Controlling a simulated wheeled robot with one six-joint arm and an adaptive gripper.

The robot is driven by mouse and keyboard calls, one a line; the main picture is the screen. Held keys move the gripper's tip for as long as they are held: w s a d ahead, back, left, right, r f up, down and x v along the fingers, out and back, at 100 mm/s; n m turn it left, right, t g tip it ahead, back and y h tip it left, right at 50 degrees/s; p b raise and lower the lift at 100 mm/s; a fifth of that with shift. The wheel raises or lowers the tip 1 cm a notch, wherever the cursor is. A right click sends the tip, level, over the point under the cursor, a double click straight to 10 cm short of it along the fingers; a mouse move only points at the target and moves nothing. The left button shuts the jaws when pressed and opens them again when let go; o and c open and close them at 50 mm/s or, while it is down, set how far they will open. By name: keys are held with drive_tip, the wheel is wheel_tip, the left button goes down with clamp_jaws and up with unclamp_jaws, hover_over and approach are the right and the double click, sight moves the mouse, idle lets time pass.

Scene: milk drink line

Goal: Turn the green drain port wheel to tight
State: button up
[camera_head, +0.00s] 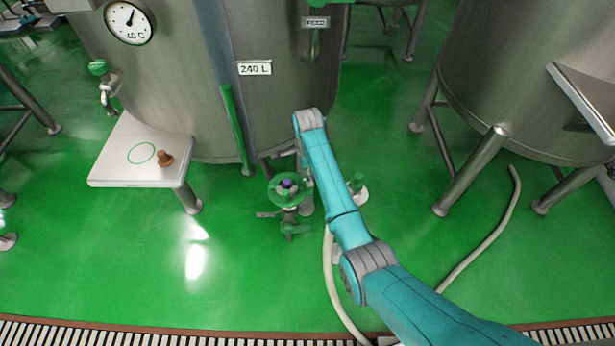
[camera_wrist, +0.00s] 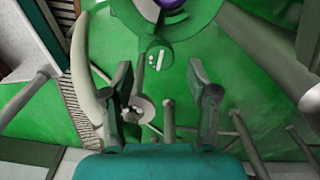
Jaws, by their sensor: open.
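The green drain port wheel (camera_head: 274,191) with a purple hub sits on a valve below the large steel tank, near the middle of the head view. In the wrist view the wheel (camera_wrist: 158,32) is at the top centre, cut off by the frame edge, with its purple hub partly showing. My gripper (camera_wrist: 166,95) is open, its two dark fingers apart with nothing held between them. The wheel lies beyond the fingertips in that view; I cannot tell the exact gap. In the head view my gripper is mostly hidden behind my teal arm, just right of the wheel.
The steel tank (camera_head: 170,85) has a dial and a 240 L plate. A white shelf (camera_head: 120,165) with a brown stopper (camera_head: 165,159) juts out at left. A pale hose (camera_head: 330,285) runs over the green floor. Another tank (camera_head: 510,70) stands at right.

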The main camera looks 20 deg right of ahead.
wheel_tip(320, 180, up, 9)
idle(0.3)
idle(0.5)
